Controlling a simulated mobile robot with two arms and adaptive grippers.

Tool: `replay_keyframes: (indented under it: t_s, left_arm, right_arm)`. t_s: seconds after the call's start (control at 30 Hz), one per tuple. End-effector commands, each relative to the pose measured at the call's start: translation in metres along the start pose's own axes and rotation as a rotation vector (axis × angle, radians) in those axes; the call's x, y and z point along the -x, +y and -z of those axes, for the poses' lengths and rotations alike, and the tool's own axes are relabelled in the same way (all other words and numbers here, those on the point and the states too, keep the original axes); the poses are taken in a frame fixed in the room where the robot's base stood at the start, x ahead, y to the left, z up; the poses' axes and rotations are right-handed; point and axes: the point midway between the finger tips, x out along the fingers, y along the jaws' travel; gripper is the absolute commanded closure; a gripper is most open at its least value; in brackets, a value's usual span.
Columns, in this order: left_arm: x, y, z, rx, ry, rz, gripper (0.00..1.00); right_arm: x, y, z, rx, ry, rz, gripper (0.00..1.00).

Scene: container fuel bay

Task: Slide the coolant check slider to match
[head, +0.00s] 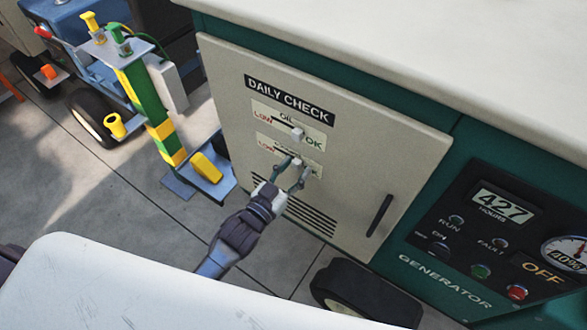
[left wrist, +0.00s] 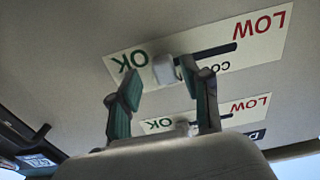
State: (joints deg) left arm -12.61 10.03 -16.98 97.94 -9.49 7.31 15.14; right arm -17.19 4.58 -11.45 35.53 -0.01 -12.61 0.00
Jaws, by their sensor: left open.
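The coolant check slider is a pale square knob (head: 297,161) on the lower label plate of the beige DAILY CHECK panel (head: 340,190). In the left wrist view, upside down, the coolant knob (left wrist: 163,70) sits at the OK end of its dark slot, which runs on toward LOW. My left gripper (head: 292,174) is open in front of the panel, its fingertips on either side of this knob; whether they touch it I cannot tell. Above it, the oil slider knob (head: 298,132) is also near its OK end. My right gripper is not in view.
A black door handle (head: 379,215) and vent slots (head: 310,214) are on the panel. The generator control panel (head: 500,245) is at right. A yellow-green post (head: 158,120) stands at left. A white surface (head: 130,290) fills the lower left.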

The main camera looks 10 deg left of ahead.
Motion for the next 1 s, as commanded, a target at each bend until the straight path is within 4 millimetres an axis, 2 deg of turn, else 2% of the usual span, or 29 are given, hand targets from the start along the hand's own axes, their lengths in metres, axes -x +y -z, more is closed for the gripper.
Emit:
replay_keyframes:
  t_s: [0.13, 0.23, 0.5, 0.7, 0.83, 1.0]
  left_arm:
    - [0.005, -0.001, 0.0, -0.001, -0.001, 0.001, 0.52]
    - [0.017, -0.001, -0.001, -0.001, -0.002, 0.001, 0.52]
    - [0.074, 0.0, -0.002, 0.0, -0.005, 0.0, 0.52]
    - [0.107, 0.001, -0.001, 0.0, -0.003, 0.0, 0.52]
    - [0.117, 0.001, 0.0, -0.001, 0.0, -0.001, 0.52]
    - [0.12, 0.001, 0.0, -0.001, 0.0, -0.001, 0.52]
  right_arm:
    - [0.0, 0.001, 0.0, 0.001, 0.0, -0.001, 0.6]
    - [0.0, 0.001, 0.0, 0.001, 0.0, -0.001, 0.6]
    - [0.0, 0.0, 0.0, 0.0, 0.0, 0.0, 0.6]
    - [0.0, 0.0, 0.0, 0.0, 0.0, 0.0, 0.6]
    - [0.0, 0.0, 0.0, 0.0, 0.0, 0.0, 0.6]
    - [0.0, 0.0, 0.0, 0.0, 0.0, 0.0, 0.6]
